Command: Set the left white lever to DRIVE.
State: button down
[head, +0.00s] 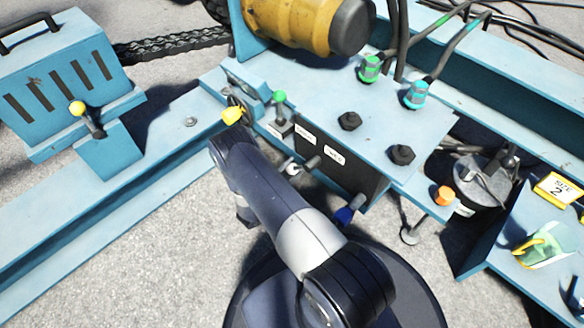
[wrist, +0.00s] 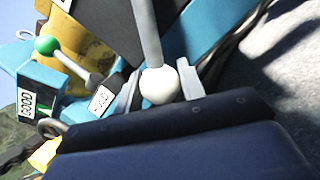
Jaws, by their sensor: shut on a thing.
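In the wrist view, a white ball knob (wrist: 160,86) on a straight grey rod (wrist: 147,35) sits between the two pale fingers of my gripper (wrist: 161,84). The gripper is shut on this knob. The rod runs up from the ball towards a dark panel. In the head view, my arm crosses the middle and hides most of the gripper. A small pale end and a grey rod (head: 312,162) show beside the arm, in front of the black panel (head: 340,180) with white labels. The labels are too small to read surely, so I cannot tell the lever's marked position.
A green-knobbed lever (head: 280,97) and a yellow knob (head: 232,115) stand close by. A blue knob (head: 343,215) sticks out low on the panel's right. An orange knob (head: 443,195) is further right. A yellow-knobbed lever (head: 78,108) is far left.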

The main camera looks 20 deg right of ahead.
jog(key=c, duration=0.9)
grip_release()
jog(key=shift+w+r, duration=0.1)
jog(key=shift+a, duration=0.1)
jog(key=p+v, duration=0.2)
jog(key=v, duration=0.8)
jog(key=shift+a, duration=0.3)
jog(key=b+x, duration=0.2)
jog(key=x, duration=0.8)
jog(key=shift+d, duration=0.35)
